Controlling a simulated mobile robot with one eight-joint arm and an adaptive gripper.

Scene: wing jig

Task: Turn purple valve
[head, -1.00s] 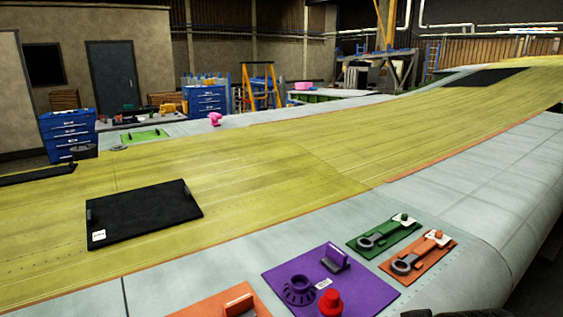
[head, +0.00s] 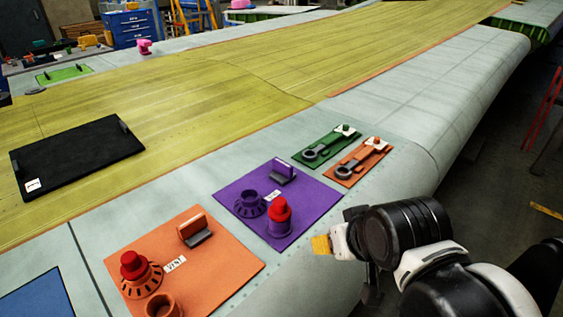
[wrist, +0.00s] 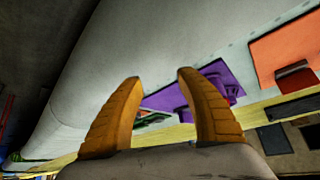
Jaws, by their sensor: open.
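The purple panel (head: 234,220) lies on the wing's grey edge in the head view. It carries a purple slotted round valve (head: 249,204), a purple handle block (head: 281,172), and a red-topped purple post (head: 280,217). My gripper (head: 322,243) is just right of the panel in the head view, apart from it. In the wrist view, my gripper's two orange fingers (wrist: 160,80) are spread and empty. The purple panel (wrist: 160,99) shows beyond and between them, partly hidden by the right finger.
An orange panel (head: 225,262) with a red-capped valve sits to the left. Green (head: 328,137) and orange (head: 371,152) wrench panels lie beyond the purple one. A black plate (head: 80,155) rests on the yellow wing skin. The wing's edge drops to the floor at right.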

